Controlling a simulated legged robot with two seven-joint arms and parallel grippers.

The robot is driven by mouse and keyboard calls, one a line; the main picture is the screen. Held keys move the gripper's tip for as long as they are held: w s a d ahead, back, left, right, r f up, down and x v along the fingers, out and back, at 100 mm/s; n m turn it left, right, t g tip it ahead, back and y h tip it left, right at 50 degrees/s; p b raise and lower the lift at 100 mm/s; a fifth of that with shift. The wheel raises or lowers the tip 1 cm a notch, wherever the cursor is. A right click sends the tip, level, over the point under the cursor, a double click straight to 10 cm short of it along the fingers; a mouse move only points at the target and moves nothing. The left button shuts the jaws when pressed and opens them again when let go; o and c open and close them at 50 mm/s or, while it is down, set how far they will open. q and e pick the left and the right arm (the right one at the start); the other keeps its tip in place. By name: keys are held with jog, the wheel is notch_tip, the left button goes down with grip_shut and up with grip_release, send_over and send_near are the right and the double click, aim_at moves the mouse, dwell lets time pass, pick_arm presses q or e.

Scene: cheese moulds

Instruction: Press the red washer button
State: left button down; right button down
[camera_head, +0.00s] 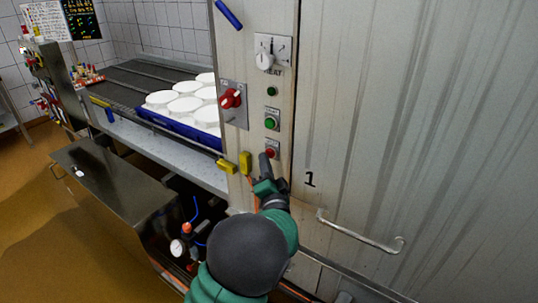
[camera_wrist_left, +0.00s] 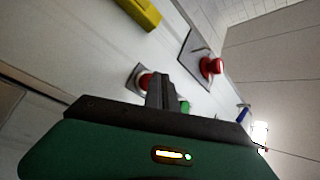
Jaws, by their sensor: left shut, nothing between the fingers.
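The red button (camera_head: 271,154) is the lowest one on the pale control panel, below a green button (camera_head: 271,123). My left gripper (camera_head: 265,162) is shut and empty, with its fingertips just at the lower left of the red button. In the left wrist view the shut fingers (camera_wrist_left: 159,88) partly cover the red button (camera_wrist_left: 145,80), and the green button (camera_wrist_left: 184,106) shows just beyond them. I cannot tell whether the fingertips touch the button. My right gripper is not in view.
A metal door handle (camera_head: 360,235) is at the right. White moulds (camera_head: 185,105) stand in a blue tray at the left.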

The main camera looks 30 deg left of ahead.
pick_arm(q)
jog(key=shift+s, duration=0.45)
jog(key=s, duration=0.5)
jog(key=shift+a+p, duration=0.25)
jog(key=shift+p, duration=0.05)
dwell(0.5)
